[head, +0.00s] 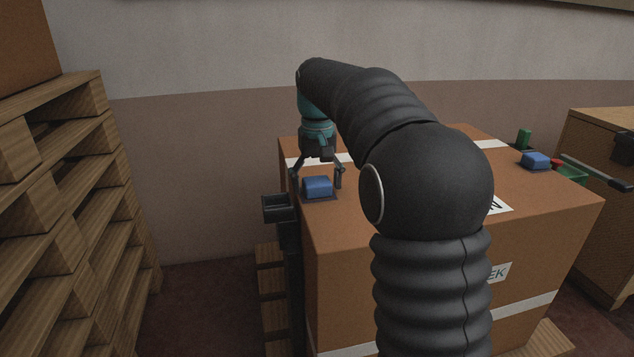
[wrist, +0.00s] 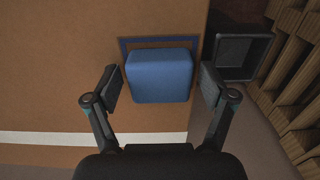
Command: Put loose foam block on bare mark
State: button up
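A blue foam block (head: 317,187) sits on the top of the large brown carton (head: 350,225), near its left edge. In the wrist view the block (wrist: 159,76) lies over a dark blue outlined mark (wrist: 160,40), whose far edge shows beyond it; the rest of the mark is hidden. My gripper (head: 317,179) is pointed down over this block. Its fingers stand open on either side, with a visible gap on both sides in the wrist view (wrist: 160,85). A second blue block (head: 536,161) lies at the carton's far right. No bare mark is clearly visible.
A black open bin (head: 277,207) is beside the carton's left edge, also in the wrist view (wrist: 237,57). Wooden pallets (head: 75,200) are stacked at left. Green and red items (head: 568,172) and a dark bar (head: 597,173) are near the second block. My arm hides the carton's middle.

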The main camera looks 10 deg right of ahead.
aim_at(317, 180)
notch_tip(317, 180, up, 12)
jog(key=p, duration=0.3)
jog(key=s+t, duration=0.2)
jog(key=s, duration=0.7)
jog(key=s+f+t, duration=0.1)
jog(key=s+f, duration=0.7)
jog(key=s, duration=0.3)
jog(key=s+f+t, duration=0.2)
jog(key=s+f, duration=0.6)
jog(key=s, duration=0.3)
jog(key=shift+s+t, duration=0.2)
jog(key=shift+t, duration=0.1)
jog(key=shift+d, duration=0.15)
